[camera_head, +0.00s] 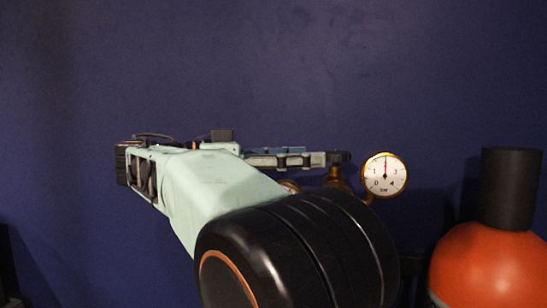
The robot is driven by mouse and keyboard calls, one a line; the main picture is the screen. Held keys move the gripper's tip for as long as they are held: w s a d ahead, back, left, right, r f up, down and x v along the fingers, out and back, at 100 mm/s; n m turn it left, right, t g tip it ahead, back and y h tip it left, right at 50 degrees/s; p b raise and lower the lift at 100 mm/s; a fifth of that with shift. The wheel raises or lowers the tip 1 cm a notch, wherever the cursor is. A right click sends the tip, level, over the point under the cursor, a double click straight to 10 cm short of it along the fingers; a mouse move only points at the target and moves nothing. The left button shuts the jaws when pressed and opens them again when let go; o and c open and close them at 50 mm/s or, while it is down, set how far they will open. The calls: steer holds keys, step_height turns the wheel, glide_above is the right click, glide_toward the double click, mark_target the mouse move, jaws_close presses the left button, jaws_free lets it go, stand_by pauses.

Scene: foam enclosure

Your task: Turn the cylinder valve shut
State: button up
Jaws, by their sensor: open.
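A round pressure gauge (385,175) with a gold rim and white dial marked in bar faces me right of centre. Its red needle points straight up. Brass fittings (336,178) show just left of the gauge, mostly hidden behind my arm. I cannot make out the valve's handle or the cylinder under it. My gripper (338,158) reaches in from the left, seen from the side, with its tip just above the brass fittings. It is open, and nothing shows held in it. I cannot tell whether it touches the fittings.
An orange cylinder (488,265) with a tall black cap (510,188) stands at the right. A plain dark blue wall (300,60) fills the background. The space above my gripper is clear. My arm hides much of the lower middle.

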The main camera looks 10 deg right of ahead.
steer(key=shift+s+a, duration=0.2)
steer(key=shift+a, duration=2.3)
steer(key=shift+r, duration=0.1)
